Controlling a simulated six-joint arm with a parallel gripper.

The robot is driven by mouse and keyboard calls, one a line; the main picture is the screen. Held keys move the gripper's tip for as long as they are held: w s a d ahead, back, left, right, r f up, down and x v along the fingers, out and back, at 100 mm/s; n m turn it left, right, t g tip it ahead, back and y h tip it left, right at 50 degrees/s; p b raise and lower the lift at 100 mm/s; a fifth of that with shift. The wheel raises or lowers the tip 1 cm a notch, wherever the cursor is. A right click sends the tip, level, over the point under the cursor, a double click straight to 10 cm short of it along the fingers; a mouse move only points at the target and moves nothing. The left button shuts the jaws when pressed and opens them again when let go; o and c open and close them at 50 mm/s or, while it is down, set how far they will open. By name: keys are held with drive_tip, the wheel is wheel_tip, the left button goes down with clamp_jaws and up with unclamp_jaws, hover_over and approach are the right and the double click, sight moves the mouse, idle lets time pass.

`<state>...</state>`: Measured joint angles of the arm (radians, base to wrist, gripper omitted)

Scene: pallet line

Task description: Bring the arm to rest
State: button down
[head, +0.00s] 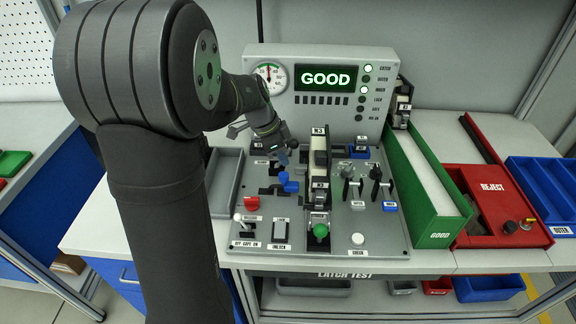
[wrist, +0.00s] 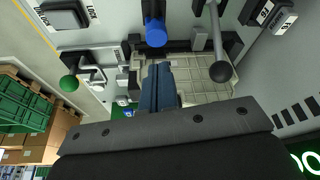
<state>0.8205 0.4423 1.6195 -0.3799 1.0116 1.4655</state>
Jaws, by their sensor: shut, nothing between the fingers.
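My gripper (head: 283,157) hangs over the left part of the grey test panel (head: 375,240), near the blue handle (head: 288,183). In the wrist view its dark blue fingers (wrist: 158,75) are together with nothing between them. My arm fills the left of the head view and bends over toward the panel. A latch unit (head: 319,165) stands in the middle of the panel, apart from the fingers. My arm hides part of the panel's left side and the table behind it.
The display (head: 326,78) reads GOOD. Levers stand up from the panel: a green knob (head: 320,231), black-topped levers (head: 376,175) and a white-tipped switch (head: 238,218). The green GOOD chute (head: 432,230), red REJECT bin (head: 490,178) and blue bin (head: 545,175) line the right.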

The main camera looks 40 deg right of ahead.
sight(287, 174)
drive_tip(key=shift+v, duration=2.25)
drive_tip(key=shift+s+f, duration=0.1)
drive_tip(key=x, duration=0.8)
drive_tip(key=shift+d+f, duration=0.1)
drive_tip(key=shift+f, duration=0.05)
